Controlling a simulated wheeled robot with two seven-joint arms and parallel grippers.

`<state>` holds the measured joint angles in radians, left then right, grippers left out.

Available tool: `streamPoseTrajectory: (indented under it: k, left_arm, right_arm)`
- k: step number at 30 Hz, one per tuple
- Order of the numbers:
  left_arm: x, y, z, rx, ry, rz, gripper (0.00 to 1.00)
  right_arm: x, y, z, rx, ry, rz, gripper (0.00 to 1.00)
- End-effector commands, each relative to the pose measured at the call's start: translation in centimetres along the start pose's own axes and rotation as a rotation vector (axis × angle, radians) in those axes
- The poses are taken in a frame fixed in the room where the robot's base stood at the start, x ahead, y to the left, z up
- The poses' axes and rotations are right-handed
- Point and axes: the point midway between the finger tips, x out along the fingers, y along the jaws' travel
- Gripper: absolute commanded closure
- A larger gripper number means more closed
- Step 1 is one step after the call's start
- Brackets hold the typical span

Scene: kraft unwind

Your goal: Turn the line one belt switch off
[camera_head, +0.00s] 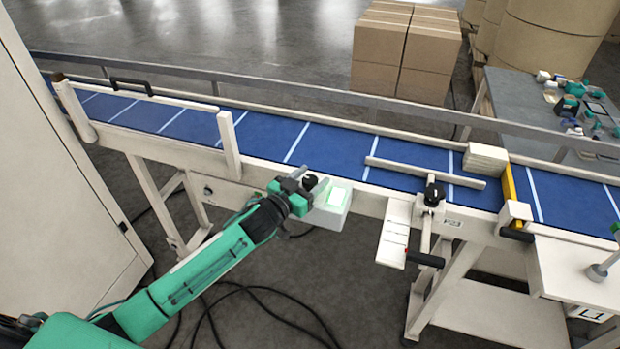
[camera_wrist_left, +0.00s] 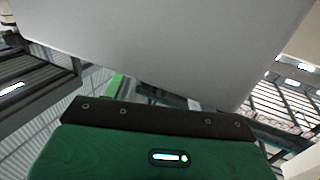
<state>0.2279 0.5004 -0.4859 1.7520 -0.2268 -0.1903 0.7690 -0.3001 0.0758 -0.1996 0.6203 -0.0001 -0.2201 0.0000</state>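The belt switch (camera_head: 338,196) is a lit, pale green face on a small light-grey box (camera_head: 331,217) on the near side of the conveyor. Its on or off position is not readable. My left gripper (camera_head: 318,187) is right at the left side of this box, with its tip close to the lit face. Whether it touches the switch I cannot tell. In the left wrist view a large plain grey surface (camera_wrist_left: 165,45) fills the top, very close; the fingertips are hidden there.
The blue conveyor belt (camera_head: 265,135) runs across behind the box, with a pale rail along its near edge. A black-knobbed clamp (camera_head: 433,195) and a white plate (camera_head: 394,232) stand to the right. A tall pale cabinet (camera_head: 55,170) is at left. Cables lie on the floor.

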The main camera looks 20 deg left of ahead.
Motion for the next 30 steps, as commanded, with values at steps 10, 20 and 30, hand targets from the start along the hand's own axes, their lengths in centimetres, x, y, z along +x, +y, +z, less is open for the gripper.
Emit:
streamPoseTrajectory:
  k: [10,20,30]
  left_arm:
    - [0.0,0.0,0.0,0.001,0.000,0.002,0.84]
    - [0.0,-0.2,-0.2,0.006,-0.002,0.102,0.84]
    - [0.1,-0.4,-0.2,0.009,-0.001,0.350,0.84]
  right_arm:
    - [0.0,0.5,0.1,-0.003,-0.002,0.005,0.64]
    - [-0.8,0.6,0.1,-0.003,-0.002,0.006,0.64]
    - [-1.6,0.5,0.0,-0.003,-0.002,0.005,0.64]
